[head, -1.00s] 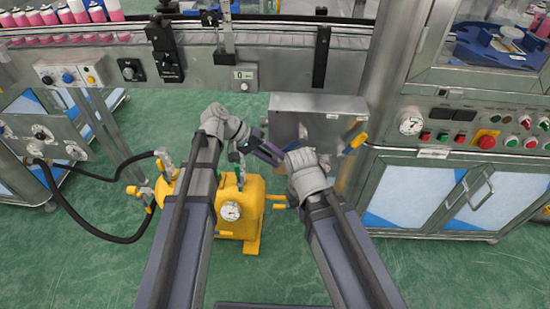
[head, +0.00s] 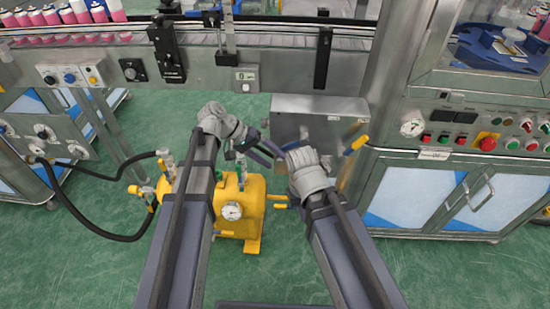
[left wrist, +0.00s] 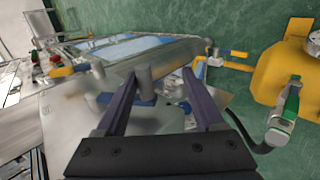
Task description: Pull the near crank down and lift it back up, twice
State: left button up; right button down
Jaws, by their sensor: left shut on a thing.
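My left gripper (head: 274,150) reaches in front of the metal box (head: 318,107) under the conveyor. In the left wrist view the two dark fingers (left wrist: 160,82) are on either side of a grey cylindrical grip (left wrist: 146,86), taken as the near crank's handle. The gripper is shut on it. In the head view my right wrist and the fingers hide most of the crank. My right arm comes up beside the left fingers. Its fingers are not clear behind its wrist, so I cannot tell their state.
A yellow unit with a gauge (head: 231,211) stands on the green floor below my left forearm. A blue-and-yellow handle (head: 355,145) sits at the box's right. A control cabinet (head: 458,190) stands right, and a black hose (head: 85,226) curves at left.

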pick_arm(q)
jog(key=p+v, duration=0.3)
jog(key=v, duration=0.3)
jog(key=shift+a, duration=0.25)
jog(key=shift+r+p, duration=0.15)
jog(key=shift+p, duration=0.15)
jog(key=shift+c, duration=0.6)
jog(key=a+r+p, duration=0.1)
jog(key=r+p, duration=0.3)
jog(key=p, duration=0.1)
jog(key=a+r+y+p, duration=0.1)
jog(key=r+p, duration=0.3)
jog(key=p, duration=0.1)
jog(key=a+r+y+p, duration=0.1)
jog(key=r+p, duration=0.4)
jog(key=shift+a+p, duration=0.3)
grip_shut()
jog(key=shift+w+a, duration=0.1)
jog(key=shift+a, duration=0.05)
